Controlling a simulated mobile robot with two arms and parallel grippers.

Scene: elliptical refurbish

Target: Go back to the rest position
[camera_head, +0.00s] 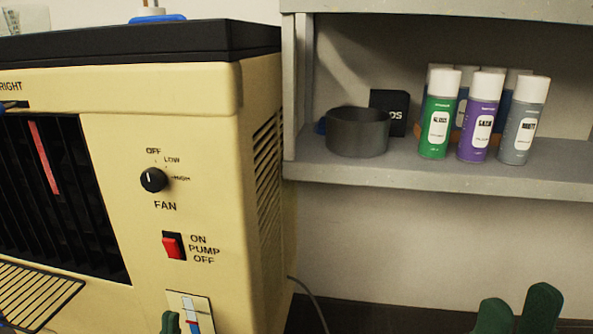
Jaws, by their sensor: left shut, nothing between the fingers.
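My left gripper (170,322) shows only as a small dark green tip at the bottom edge, in front of the cream cooler's (215,165) lower control panel. It is shut and empty; the rest of it is out of frame. My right gripper (516,312) shows as two dark green fingertips at the bottom right, below the shelf. They stand apart with nothing seen between them. Both arms are mostly out of view.
The cooler has a black fan knob (153,180), a red pump switch (173,246) and a slider panel (192,312). A grey shelf (440,178) holds a dark round bowl (357,133) and green (438,115), purple (480,118) and grey (523,122) spray cans. A cable (312,300) runs beside the cooler.

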